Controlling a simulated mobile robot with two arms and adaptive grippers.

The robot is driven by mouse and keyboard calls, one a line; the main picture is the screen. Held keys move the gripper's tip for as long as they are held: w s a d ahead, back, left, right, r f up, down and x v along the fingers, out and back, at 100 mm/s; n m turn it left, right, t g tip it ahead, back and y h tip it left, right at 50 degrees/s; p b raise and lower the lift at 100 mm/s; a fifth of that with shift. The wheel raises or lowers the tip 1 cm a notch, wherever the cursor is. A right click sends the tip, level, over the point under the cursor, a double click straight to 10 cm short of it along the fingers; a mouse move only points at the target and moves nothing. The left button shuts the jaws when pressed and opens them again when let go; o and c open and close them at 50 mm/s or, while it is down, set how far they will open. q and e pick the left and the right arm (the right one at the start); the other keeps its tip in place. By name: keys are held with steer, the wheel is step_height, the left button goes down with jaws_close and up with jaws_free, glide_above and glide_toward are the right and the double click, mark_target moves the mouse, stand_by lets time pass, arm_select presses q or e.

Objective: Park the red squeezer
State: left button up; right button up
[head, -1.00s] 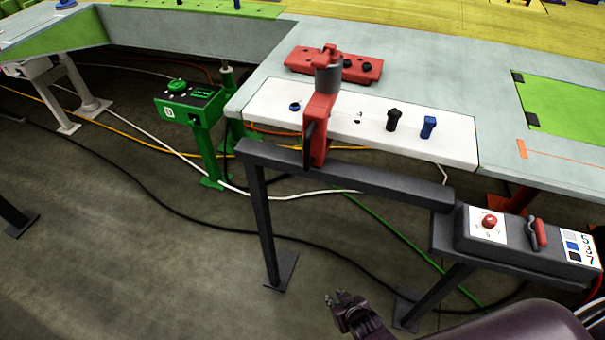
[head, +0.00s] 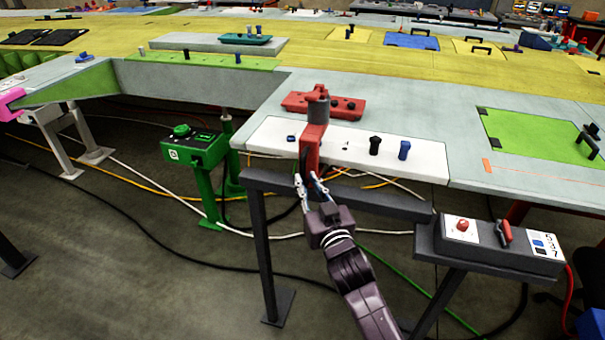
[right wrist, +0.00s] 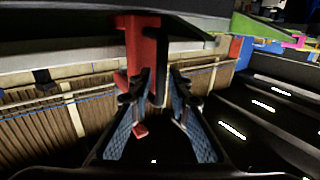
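The red squeezer (head: 313,147) is a red upright tool with a grey cylinder at its top. It stands at the front edge of the white panel (head: 268,134), its lower part hanging in front of the edge. My right gripper (head: 309,182) is just below and in front of it, fingers pointing up at it. In the right wrist view the red body (right wrist: 140,45) and a dark handle lie just beyond and partly between the open fingers (right wrist: 156,95). I cannot tell whether they touch. My left gripper is not in view.
A dark rail (head: 375,201) on legs runs below the panel. A grey control box (head: 485,243) with a red knob and red lever is at right. A green pedestal box (head: 195,150) stands at left. Black and blue pegs stand on the panel, right of the squeezer.

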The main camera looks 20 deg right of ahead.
mark_target(304, 176)
steer(key=w, duration=0.3)
steer(key=shift+r, duration=0.1)
steer(key=shift+w+p, duration=0.3)
steer(key=shift+w, duration=0.05)
steer(key=shift+c, duration=0.6)
jaws_close()
